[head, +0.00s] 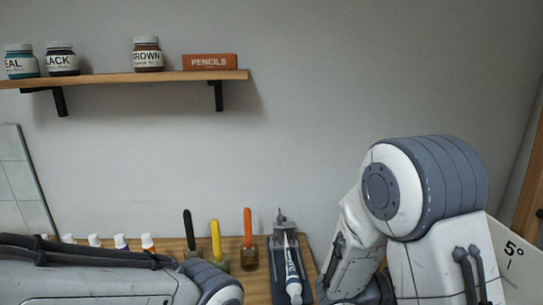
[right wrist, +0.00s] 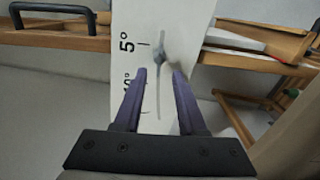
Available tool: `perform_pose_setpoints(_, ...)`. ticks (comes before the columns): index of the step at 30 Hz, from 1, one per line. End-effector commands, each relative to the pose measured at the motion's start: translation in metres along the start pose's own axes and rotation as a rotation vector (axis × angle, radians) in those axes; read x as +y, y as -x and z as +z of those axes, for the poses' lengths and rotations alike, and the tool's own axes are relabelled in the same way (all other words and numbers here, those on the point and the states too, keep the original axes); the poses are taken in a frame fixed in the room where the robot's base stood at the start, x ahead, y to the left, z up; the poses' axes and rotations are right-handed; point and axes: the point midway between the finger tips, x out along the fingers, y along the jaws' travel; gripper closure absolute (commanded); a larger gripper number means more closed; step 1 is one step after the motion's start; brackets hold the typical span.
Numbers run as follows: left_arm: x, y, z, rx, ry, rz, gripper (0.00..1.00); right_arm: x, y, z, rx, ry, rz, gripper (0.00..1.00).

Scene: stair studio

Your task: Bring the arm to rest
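My right gripper (right wrist: 158,75) shows in the right wrist view with its two purple fingers apart and nothing between them. A white panel (right wrist: 180,25) marked "5°" lies beyond the fingertips, with a grey smear or thin part on it. In the head view my right arm is bent on the right side, and its gripper is out of the frame. My left arm crosses the lower left of the head view, and its gripper is not in view.
A table (head: 258,285) holds a tube in a grey stand (head: 281,222) and several upright handled tools, one orange (head: 248,224). A wall shelf (head: 120,79) carries jars and a pencils box (head: 210,62). The white panel (head: 512,262) stands beside my right arm.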

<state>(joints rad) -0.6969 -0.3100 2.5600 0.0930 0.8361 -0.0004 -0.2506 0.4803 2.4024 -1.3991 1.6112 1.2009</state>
Motion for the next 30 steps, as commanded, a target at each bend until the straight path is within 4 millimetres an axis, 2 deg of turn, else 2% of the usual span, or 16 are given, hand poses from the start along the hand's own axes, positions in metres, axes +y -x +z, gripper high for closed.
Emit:
perform_pose_setpoints(2, 0.000, 0.000, 0.000, 0.000, 0.000, 0.000, 0.60, -0.001, 0.004, 0.006, -0.012, 0.013, -0.036, 0.60)
perform_pose_setpoints(5, 0.000, 0.001, 0.000, 0.000, 0.000, 0.000, 0.60, -0.010, 0.018, 0.025, -0.051, 0.060, -0.161, 0.60)
perform_pose_setpoints(8, 0.000, 0.002, 0.000, 0.000, 0.000, 0.000, 0.60, -0.029, 0.047, 0.054, -0.072, 0.136, -0.388, 0.60)
perform_pose_setpoints(11, 0.000, 0.003, 0.000, 0.000, 0.000, 0.000, 0.60, -0.054, 0.092, 0.080, -0.031, 0.216, -0.672, 0.60)
perform_pose_setpoints(15, 0.000, 0.004, 0.000, 0.000, 0.000, 0.000, 0.60, -0.079, 0.170, 0.106, 0.136, 0.300, -1.061, 0.60)
perform_pose_setpoints(18, 0.000, 0.004, 0.000, 0.000, 0.000, 0.000, 0.60, -0.082, 0.224, 0.117, 0.293, 0.331, -1.283, 0.60)
perform_pose_setpoints(21, 0.000, 0.005, 0.000, 0.000, 0.000, 0.000, 0.60, -0.078, 0.264, 0.125, 0.429, 0.339, -1.439, 0.60)
perform_pose_setpoints(25, 0.000, 0.005, 0.000, 0.000, 0.000, 0.000, 0.60, -0.071, 0.293, 0.130, 0.535, 0.336, -1.545, 0.60)
perform_pose_setpoints(30, 0.000, 0.005, 0.000, 0.000, 0.000, 0.000, 0.60, -0.069, 0.301, 0.131, 0.565, 0.335, -1.573, 0.60)
